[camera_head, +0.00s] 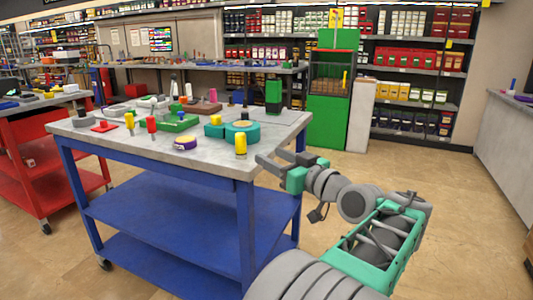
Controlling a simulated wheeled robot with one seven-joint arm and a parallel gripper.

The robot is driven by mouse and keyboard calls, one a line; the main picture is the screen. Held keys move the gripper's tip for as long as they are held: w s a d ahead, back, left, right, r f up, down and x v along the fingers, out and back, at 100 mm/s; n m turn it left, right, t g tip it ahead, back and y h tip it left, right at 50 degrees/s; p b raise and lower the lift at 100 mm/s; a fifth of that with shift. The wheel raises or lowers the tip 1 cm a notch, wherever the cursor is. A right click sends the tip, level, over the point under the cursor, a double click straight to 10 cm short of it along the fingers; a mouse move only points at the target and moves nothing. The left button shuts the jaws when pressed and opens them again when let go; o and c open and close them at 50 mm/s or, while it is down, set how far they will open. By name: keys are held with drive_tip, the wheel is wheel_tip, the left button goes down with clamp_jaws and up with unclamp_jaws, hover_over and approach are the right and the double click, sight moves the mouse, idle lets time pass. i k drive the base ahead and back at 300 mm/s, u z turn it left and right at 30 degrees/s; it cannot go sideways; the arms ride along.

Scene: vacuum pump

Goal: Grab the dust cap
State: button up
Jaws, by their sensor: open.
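I cannot tell for sure which small part is the dust cap. On the grey top of the blue cart (80,133), near its front edge, stand a yellow cylinder (240,146) and a low purple disc with a yellow band (185,143). Small red-topped (151,125) and yellow-topped (129,121) parts stand further left. My gripper (268,156) is open and empty at the cart's front right corner, to the right of the yellow cylinder and apart from it. Its fingers point left toward the cart.
A red cart (45,155) stands left, a green cabinet (330,125) behind. The floor on the right is clear.

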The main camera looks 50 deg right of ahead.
sight(245, 115)
drive_tip(key=z, duration=1.25)
